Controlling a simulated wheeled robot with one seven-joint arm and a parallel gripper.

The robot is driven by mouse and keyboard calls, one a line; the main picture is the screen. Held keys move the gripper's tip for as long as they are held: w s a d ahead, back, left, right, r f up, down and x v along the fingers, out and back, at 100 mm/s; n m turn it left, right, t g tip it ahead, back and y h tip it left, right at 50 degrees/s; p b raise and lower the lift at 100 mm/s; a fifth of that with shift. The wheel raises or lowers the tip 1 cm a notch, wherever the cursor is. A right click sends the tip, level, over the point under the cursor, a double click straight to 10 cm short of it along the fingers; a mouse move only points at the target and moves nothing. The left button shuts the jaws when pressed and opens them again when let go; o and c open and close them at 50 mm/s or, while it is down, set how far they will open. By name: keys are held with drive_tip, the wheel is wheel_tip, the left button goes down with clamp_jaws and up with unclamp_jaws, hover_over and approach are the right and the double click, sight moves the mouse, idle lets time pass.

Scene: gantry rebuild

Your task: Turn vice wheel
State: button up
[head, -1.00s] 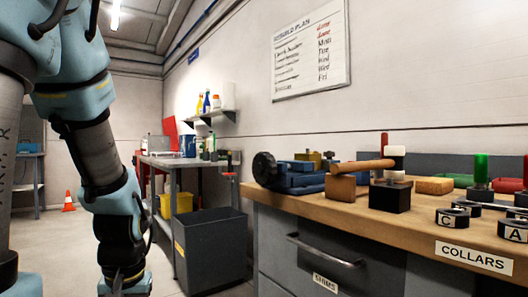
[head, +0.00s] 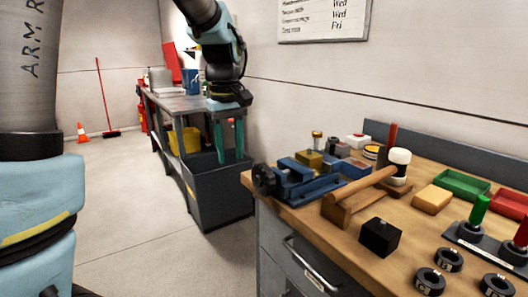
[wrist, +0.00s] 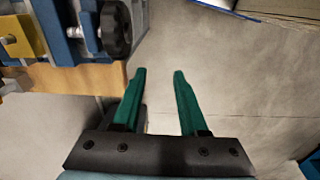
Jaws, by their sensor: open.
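The blue vice (head: 300,182) stands at the left end of the wooden bench. Its black wheel (head: 264,180) faces left, past the bench's end, and shows in the wrist view (wrist: 115,28) at the upper left. My gripper (head: 230,158) is open and empty, with two green fingers pointing down. In the head view it hangs left of the wheel and higher. In the wrist view the fingers (wrist: 158,72) lie over the floor, to the right of the wheel and apart from it.
A grey bin (head: 215,195) stands on the floor below my gripper. A wooden mallet (head: 368,185) rests on a block right of the vice. Black collars (head: 448,260), trays (head: 462,185) and a black block (head: 380,237) share the bench. A grey side table (head: 180,102) stands behind.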

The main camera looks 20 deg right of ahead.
wheel_tip(320, 180, up, 4)
hover_over(264, 166)
drive_tip(key=shift+w+n, duration=0.25)
drive_tip(key=shift+n, duration=0.15)
drive_tip(key=shift+s+d, duration=0.1)
drive_tip(key=shift+s, duration=0.05)
wheel_tip(264, 166, down, 11)
drive_tip(key=shift+r+p, duration=0.2)
drive_tip(key=shift+p, duration=0.45)
clamp_jaws()
